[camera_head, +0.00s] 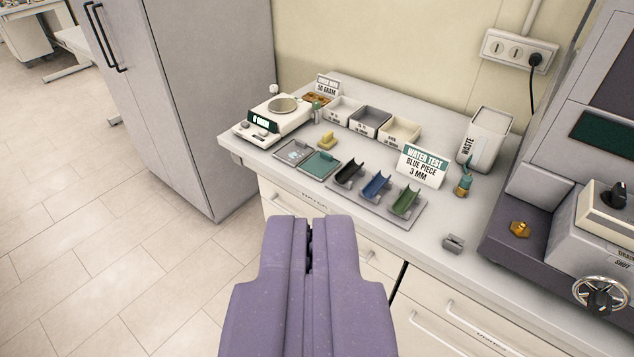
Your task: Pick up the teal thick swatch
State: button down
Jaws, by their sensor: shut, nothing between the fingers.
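A flat teal piece (320,164) lies near the front edge of the counter, beside a grey flat tray (294,151). It is the only teal slab I can make out, but I cannot tell its thickness or whether it is a swatch or a tray. Three curved pieces, black (350,174), blue (376,186) and green (405,201), rest on a grey rack to its right. My purple gripper (309,228) is shut and empty, in front of the counter and apart from everything on it.
A scale (272,117), several open bins (370,121), a "WATER TEST BLUE PIECE 3 MM" sign (422,166) and a waste bin (485,138) stand on the counter (395,257). A grey cabinet (183,90) is at left, a large machine (560,225) at right.

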aim_at(322, 164)
jog(key=k+j+z, duration=0.3)
jog(key=k+j, duration=0.3)
jog(key=j, duration=0.15)
jog(key=i, duration=0.6)
jog(key=i+l+u, duration=0.1)
jog(key=i, duration=0.45)
jog(key=i+l, duration=0.15)
jog(key=i, duration=0.45)
jog(key=i+l, duration=0.15)
jog(key=i, duration=0.4)
jog(key=i+l+u, duration=0.1)
jog(key=i, duration=0.5)
